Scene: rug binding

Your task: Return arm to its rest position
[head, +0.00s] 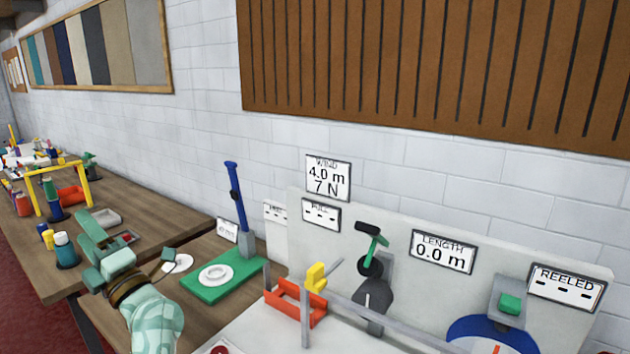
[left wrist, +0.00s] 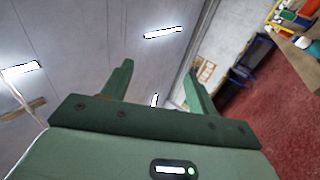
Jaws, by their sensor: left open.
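My left gripper (head: 122,246) is at the lower left of the head view, raised over the wooden bench and apart from the things there. Its jaws are open. In the left wrist view its two green fingers (left wrist: 158,72) stand wide apart with nothing between them. They point toward the grey ceiling and wall, with red floor to the right. My left forearm (head: 155,322) comes in from the bottom edge. My right gripper is in neither view.
An orange frame (head: 296,303) and a grey panel (head: 405,250) with displays stand further right. A teal bottle (head: 66,250) stands left.

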